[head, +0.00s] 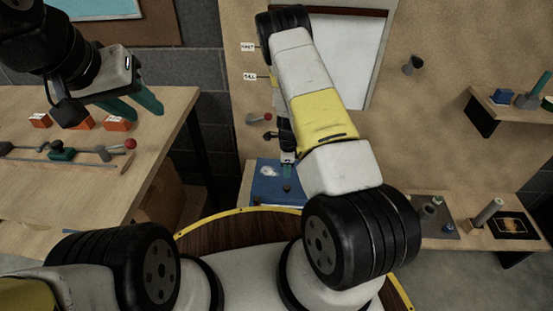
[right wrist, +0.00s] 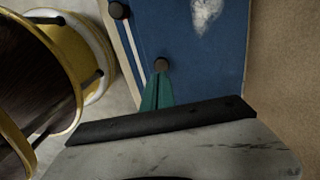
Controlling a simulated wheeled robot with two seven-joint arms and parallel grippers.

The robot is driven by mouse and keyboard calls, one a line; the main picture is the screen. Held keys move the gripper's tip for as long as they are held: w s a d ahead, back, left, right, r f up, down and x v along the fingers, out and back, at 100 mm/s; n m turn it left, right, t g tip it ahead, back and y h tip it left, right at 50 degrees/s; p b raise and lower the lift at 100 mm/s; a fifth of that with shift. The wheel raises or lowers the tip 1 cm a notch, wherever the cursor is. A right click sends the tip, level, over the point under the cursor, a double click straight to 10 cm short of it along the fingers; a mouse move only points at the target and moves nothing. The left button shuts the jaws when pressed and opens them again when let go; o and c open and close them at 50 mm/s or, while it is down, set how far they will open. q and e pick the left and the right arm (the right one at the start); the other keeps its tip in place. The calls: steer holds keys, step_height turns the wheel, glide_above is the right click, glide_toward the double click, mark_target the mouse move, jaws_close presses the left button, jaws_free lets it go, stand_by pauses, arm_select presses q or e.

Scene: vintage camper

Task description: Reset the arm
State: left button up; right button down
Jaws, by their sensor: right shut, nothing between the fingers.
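My right arm reaches forward across the head view, its white and yellow links angled toward the wall. My right gripper (head: 288,170) is mostly hidden behind the arm, with its green fingertips pointing down over a blue panel (head: 264,190). In the right wrist view the green fingers (right wrist: 157,92) are together and empty. Their tips are close to a small dark knob (right wrist: 161,64) on the blue panel (right wrist: 220,55); I cannot tell whether they touch it. My left gripper (head: 135,103) is at the upper left, its green fingers spread and empty above the left table.
The left wooden table (head: 50,190) holds several orange boxes (head: 118,124) and a rail with a green slider (head: 61,152). A red-tipped lever (head: 262,118) is on the wall board. A shelf (head: 505,112) and a low bench (head: 465,240) with a grey peg (head: 488,212) are at right.

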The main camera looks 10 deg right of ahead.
step_height(320, 180, up, 7)
steer(key=shift+d, duration=0.15)
